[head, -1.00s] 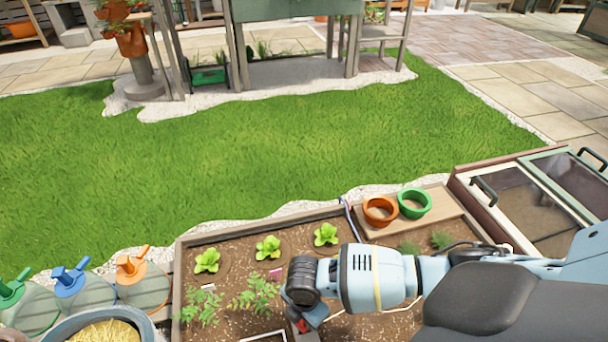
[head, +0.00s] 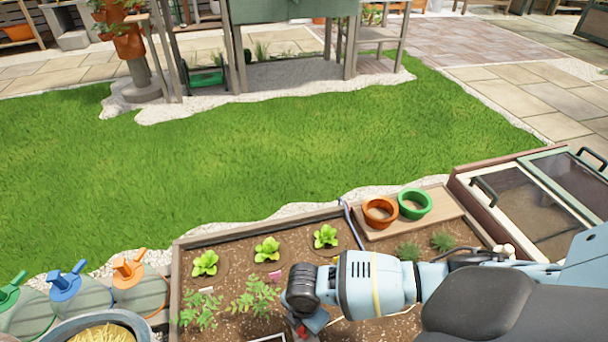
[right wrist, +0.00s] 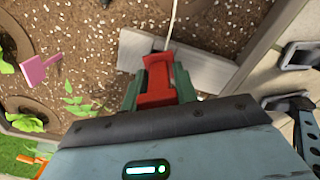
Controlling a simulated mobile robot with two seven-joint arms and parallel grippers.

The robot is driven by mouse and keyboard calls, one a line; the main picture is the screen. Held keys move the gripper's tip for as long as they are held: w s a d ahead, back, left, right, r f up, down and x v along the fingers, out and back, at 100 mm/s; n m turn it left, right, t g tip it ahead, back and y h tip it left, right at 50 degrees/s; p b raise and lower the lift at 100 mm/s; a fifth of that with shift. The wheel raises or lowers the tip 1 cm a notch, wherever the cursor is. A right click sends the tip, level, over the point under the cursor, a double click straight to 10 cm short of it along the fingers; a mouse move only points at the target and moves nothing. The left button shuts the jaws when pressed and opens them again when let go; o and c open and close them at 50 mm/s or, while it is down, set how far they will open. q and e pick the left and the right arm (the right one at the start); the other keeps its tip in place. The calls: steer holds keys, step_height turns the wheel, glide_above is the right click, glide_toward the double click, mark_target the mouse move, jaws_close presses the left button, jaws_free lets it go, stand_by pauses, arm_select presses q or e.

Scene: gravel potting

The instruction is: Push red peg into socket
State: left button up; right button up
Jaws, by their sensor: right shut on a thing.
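In the right wrist view my right gripper (right wrist: 158,92) is shut on a red peg (right wrist: 157,72). The peg sits between its green fingers, and a thin pale cord rises from behind it towards the top edge. A pale grey board (right wrist: 205,68) lies on the soil behind the peg; I cannot tell whether the peg touches it. No socket can be clearly made out. In the head view a bit of red (head: 301,331) shows under my right wrist at the bottom edge. My left gripper is not in view.
The soil bed (head: 225,262) holds lettuces (head: 267,249) and leafy seedlings (head: 257,294). An orange pot (head: 379,211) and a green pot (head: 414,204) stand on a wooden shelf at its far right. A pink label (right wrist: 38,68) stands in the soil. Spray bottles (head: 70,290) stand left.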

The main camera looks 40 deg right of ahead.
steer(key=shift+f, duration=0.35)
steer(key=o, duration=0.9)
steer(key=shift+r, duration=0.1)
step_height(320, 180, up, 8)
steer(key=p, duration=0.3)
steer(key=shift+p, duration=0.4)
steer(key=shift+s+f, duration=0.1)
steer(key=shift+f, duration=0.1)
